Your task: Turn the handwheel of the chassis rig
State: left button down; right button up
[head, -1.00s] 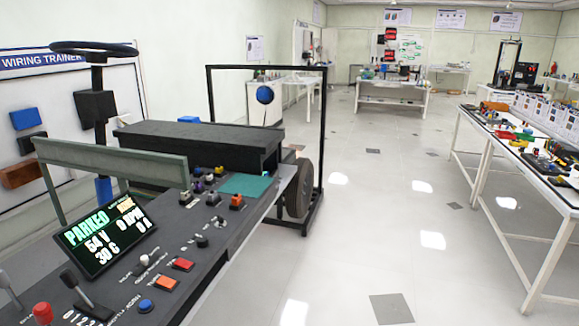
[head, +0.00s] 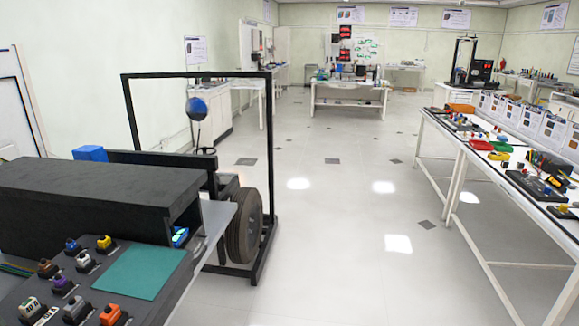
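The chassis rig (head: 60,190) fills the lower left of the head view, with a long black box on its bench top. The large black handwheel on its column, seen earlier at the upper left, is out of view. A tyred wheel (head: 245,226) stands at the rig's end, beside a black upright frame (head: 270,150). A blue ball (head: 196,109) shows inside the frame. A small dark round part (head: 206,151) sits behind the box; I cannot tell what it is. Neither of my grippers is in view.
Several coloured switches (head: 84,262) and a green mat (head: 139,271) are on the rig's near top. A long white table (head: 462,150) with parts and bins stands at the right. A white bench (head: 350,101) is at the back. The floor (head: 340,250) between is clear.

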aim_at(204, 148)
jog(key=i, duration=1.7)
jog(key=i+l+u, duration=0.1)
jog(key=i+u, duration=0.25)
jog(key=i, duration=0.2)
jog(key=i+l+u, duration=0.4)
jog(key=i, duration=0.15)
jog(key=i+l+u, duration=0.35)
jog(key=i, duration=0.2)
jog(key=i+l+u, duration=0.25)
jog(key=u, duration=0.65)
jog(key=i+l+u, duration=0.1)
jog(key=l+u, duration=0.85)
jog(key=l, duration=0.3)
jog(key=k+l+u, duration=0.1)
jog(key=l+u, duration=0.4)
jog(key=l, duration=0.15)
